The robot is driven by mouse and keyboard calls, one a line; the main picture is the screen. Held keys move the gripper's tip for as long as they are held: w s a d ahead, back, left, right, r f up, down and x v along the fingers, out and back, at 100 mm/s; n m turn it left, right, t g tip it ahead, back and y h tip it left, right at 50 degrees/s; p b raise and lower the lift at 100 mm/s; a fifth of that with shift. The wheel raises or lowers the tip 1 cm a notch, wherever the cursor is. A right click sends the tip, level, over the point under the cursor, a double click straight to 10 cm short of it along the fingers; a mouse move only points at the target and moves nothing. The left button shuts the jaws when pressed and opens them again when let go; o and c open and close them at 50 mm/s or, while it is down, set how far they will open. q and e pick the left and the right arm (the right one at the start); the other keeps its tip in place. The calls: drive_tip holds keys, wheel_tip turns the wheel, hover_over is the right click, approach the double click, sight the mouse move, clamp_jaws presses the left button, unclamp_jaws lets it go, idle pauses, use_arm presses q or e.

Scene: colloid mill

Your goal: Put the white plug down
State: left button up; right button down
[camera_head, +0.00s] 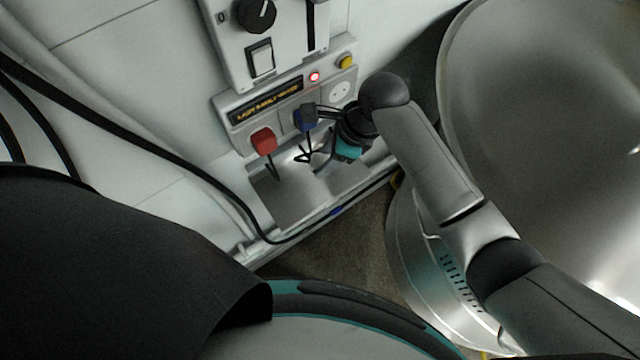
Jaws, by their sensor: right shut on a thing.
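My right gripper (321,112) reaches in from the right to the socket panel. Its fingers are at a dark blue plug (305,117), which sits at the middle of the panel, and appear shut on it. The finger contact is small and partly dark. A red plug (263,141) sits at the left socket with its cable hanging down. I cannot make out a white plug. My left gripper is not in view.
The right socket (341,91) is empty. Above the sockets are a lit display (267,101), a red light (314,76) and a yellow button (346,62). A metal shelf (295,205) lies below. A large steel vessel (550,110) stands at right.

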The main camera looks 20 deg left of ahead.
drive_tip(key=shift+s+f, duration=0.1)
drive_tip(key=shift+f, duration=0.15)
drive_tip(key=b, duration=0.4)
approach(317, 189)
drive_tip(key=x, duration=0.5)
drive_tip(key=shift+a+r, duration=0.1)
drive_tip(key=shift+a, duration=0.1)
drive_tip(key=shift+f, duration=0.25)
drive_tip(key=shift+f, duration=0.1)
drive_tip(key=shift+f, duration=0.4)
drive_tip(key=shift+c, duration=1.9)
unclamp_jaws()
